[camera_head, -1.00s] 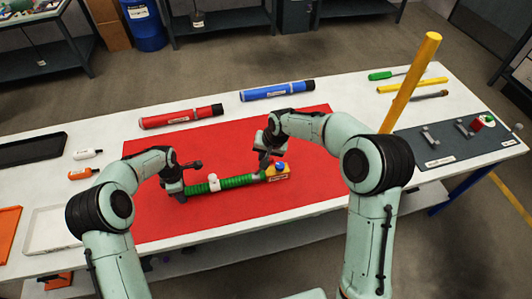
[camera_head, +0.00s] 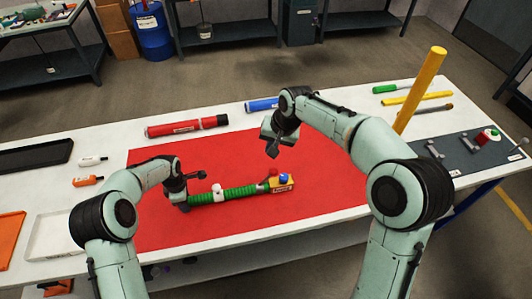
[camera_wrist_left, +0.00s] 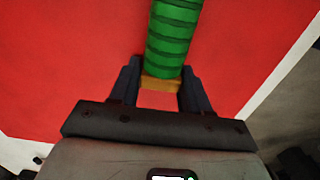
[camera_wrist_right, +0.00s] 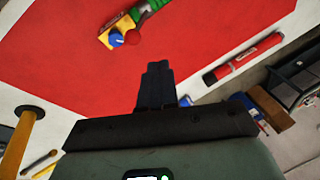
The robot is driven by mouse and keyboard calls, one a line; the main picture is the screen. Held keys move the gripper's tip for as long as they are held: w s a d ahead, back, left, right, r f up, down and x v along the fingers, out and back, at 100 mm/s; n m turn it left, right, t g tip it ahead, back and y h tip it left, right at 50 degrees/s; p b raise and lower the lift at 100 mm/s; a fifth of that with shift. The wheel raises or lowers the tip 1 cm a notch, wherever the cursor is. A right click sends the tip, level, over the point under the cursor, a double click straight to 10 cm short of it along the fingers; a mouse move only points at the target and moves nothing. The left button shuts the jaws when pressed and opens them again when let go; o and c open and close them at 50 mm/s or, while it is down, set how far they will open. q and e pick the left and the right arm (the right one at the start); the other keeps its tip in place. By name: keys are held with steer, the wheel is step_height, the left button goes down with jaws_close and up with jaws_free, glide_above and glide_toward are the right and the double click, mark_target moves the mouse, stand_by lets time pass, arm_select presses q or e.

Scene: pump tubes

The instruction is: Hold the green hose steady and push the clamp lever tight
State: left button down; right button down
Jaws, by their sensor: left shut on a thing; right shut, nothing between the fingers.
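The green ribbed hose (camera_head: 240,193) lies on the red mat, with a white collar (camera_head: 217,194) partway along it. Its right end meets a yellow block (camera_head: 284,187) with a blue knob (camera_head: 285,178) and a red ball (camera_head: 273,174), which may be the clamp lever's tip. My left gripper (camera_head: 182,205) is shut around the hose's left end; the left wrist view shows the hose (camera_wrist_left: 170,45) between its fingers. My right gripper (camera_head: 272,149) is shut and empty, above and behind the block, apart from it. The right wrist view shows the block (camera_wrist_right: 114,29) beyond the fingers.
The red mat (camera_head: 320,205) is clear around the hose. Red (camera_head: 187,127) and blue (camera_head: 263,105) tubes lie behind it. A tall yellow post (camera_head: 420,90) stands at the right, near a dark mat (camera_head: 462,160). Bottles and trays sit at the left.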

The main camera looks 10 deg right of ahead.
mark_target(276, 170)
steer(key=shift+s+d+r, duration=0.15)
steer(key=shift+s+r, duration=0.05)
steer(key=shift+r, duration=0.4)
steer(key=c, duration=1)
jaws_free()
steer(key=shift+d+f+m, duration=0.1)
steer(key=shift+f+m, duration=0.15)
steer(key=shift+m, duration=0.05)
steer(key=o, duration=0.3)
steer(key=d+f+m, duration=0.1)
steer(key=f+m, duration=0.1)
steer(key=m, duration=0.2)
steer(key=d+f+m+y, duration=0.1)
steer(key=f+m, duration=0.2)
steer(key=m, duration=0.1)
steer(key=s+d+f+m, duration=0.1)
steer(key=d+f+m, duration=0.1)
steer(key=m, duration=0.2)
steer(key=shift+f+y, duration=0.15)
steer(key=shift+y, duration=0.25)
steer(key=w+a+f, duration=0.1)
steer(key=f, duration=0.2)
steer(key=w+a+f+m, duration=0.1)
steer(key=f, duration=0.2)
steer(key=w+a+f+m, duration=0.1)
steer(key=f, duration=0.2)
steer(key=shift+a+f+t, duration=0.1)
steer(key=shift+f+t, duration=0.2)
steer(key=c, duration=1.1)
